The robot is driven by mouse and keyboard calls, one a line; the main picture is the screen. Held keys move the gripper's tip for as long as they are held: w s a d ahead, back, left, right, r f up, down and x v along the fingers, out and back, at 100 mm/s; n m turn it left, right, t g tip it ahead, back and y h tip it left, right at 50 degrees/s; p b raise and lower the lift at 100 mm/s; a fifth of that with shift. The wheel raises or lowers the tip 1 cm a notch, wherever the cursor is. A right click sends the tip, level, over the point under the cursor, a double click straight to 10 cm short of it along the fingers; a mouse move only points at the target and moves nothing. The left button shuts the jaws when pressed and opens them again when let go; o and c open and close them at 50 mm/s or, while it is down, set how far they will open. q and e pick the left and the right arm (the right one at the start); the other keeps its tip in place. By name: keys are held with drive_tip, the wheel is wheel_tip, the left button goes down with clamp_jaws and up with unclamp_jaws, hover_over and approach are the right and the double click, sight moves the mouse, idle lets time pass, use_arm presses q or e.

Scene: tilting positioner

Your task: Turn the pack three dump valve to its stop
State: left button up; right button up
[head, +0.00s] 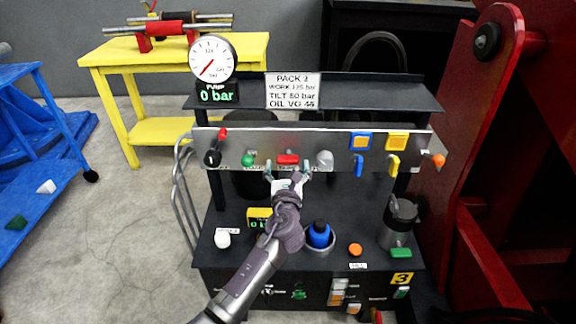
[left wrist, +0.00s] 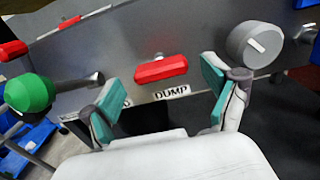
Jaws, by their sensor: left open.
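The dump valve is a red bar handle (left wrist: 160,69) on a metal panel, lying roughly level, with a DUMP label (left wrist: 172,91) below it. In the head view the red handle (head: 288,159) sits mid-panel under the PACK 3 sign (head: 293,90). My left gripper (head: 288,172) is open just in front of and below the handle. In the left wrist view its teal-padded fingers (left wrist: 158,92) stand apart on either side of the label, with nothing between them; I cannot tell whether they touch the panel. My right gripper is out of view.
A green knob (left wrist: 28,93) is left of the handle and a grey round knob (left wrist: 256,45) right of it, both close to my fingers. Blue and yellow levers (head: 393,165) are further right. A pump gauge (head: 213,58) reads 0 bar. A blue-capped container (head: 319,235) stands on the lower shelf.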

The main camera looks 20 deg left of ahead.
use_arm(q)
drive_tip(key=shift+x, duration=0.8)
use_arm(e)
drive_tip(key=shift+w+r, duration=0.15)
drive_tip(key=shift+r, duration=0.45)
use_arm(q)
drive_tip(key=c, duration=1.1)
drive_tip(key=shift+c, duration=0.2)
